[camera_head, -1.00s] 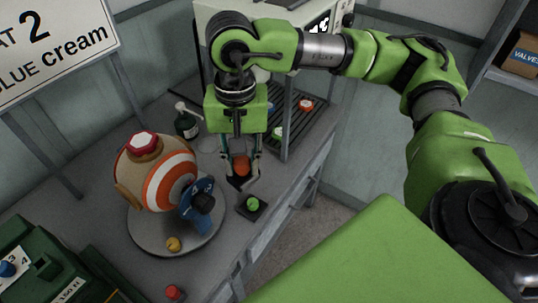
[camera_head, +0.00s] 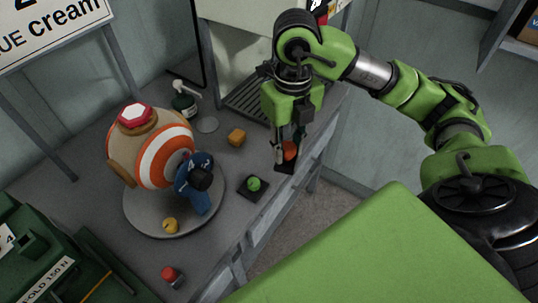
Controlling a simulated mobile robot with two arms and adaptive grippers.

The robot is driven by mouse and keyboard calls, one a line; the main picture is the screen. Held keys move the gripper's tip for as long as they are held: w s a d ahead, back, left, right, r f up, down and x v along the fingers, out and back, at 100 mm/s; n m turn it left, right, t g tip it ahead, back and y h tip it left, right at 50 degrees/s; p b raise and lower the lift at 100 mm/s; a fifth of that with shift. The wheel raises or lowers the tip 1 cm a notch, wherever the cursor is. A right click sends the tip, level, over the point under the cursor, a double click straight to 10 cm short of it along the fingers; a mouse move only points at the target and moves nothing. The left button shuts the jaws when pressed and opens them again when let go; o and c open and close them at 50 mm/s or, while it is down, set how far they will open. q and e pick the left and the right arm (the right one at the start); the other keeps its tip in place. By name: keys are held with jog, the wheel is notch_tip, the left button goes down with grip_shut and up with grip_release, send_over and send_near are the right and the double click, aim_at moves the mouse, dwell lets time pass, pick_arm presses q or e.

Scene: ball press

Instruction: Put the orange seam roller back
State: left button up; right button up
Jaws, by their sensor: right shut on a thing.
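My right gripper (camera_head: 289,152) is shut on an orange piece, likely the orange seam roller (camera_head: 290,150), at the bench's right edge. A dark flat part shows just under it; whether they are joined or touch the bench I cannot tell. The fingers partly hide the piece. A similar green piece (camera_head: 254,184) sits on a black square pad on the bench, left of and below the gripper in the picture. A white and orange striped ball (camera_head: 160,155) with a red cap rests on a round grey plate (camera_head: 150,218). My left gripper is not in view.
A blue tool (camera_head: 195,182) stands against the ball, with a yellow knob (camera_head: 171,226) nearby. A grille tray (camera_head: 248,103) lies behind my arm.

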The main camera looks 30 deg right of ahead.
jog(key=shift+s+d+f+m, duration=0.1)
jog(key=shift+d+f+m, duration=0.25)
jog(key=shift+m, duration=0.55)
jog(key=shift+d+m, duration=0.25)
jog(key=shift+m, duration=0.55)
jog(key=w+d+f, duration=0.1)
jog(key=w+f, duration=0.2)
jog(key=w, duration=0.1)
jog(key=w+f+p, duration=0.1)
jog(key=w+f, duration=0.2)
jog(key=w, duration=0.2)
jog(key=w+d+f+p, duration=0.1)
jog(key=w+f, duration=0.2)
jog(key=w, duration=0.1)
jog(key=shift+w+d+f, duration=0.15)
jog(key=shift+d+f, duration=0.2)
jog(key=shift+w+f+p, duration=0.1)
jog(key=shift+f+p, duration=0.3)
notch_tip(320, 180, down, 2)
jog(key=shift+f+p, duration=0.1)
jog(key=shift+p, duration=0.4)
jog(key=shift+f, duration=0.35)
jog(key=o, duration=0.9)
jog(key=shift+c, duration=0.2)
jog(key=shift+o, duration=1)
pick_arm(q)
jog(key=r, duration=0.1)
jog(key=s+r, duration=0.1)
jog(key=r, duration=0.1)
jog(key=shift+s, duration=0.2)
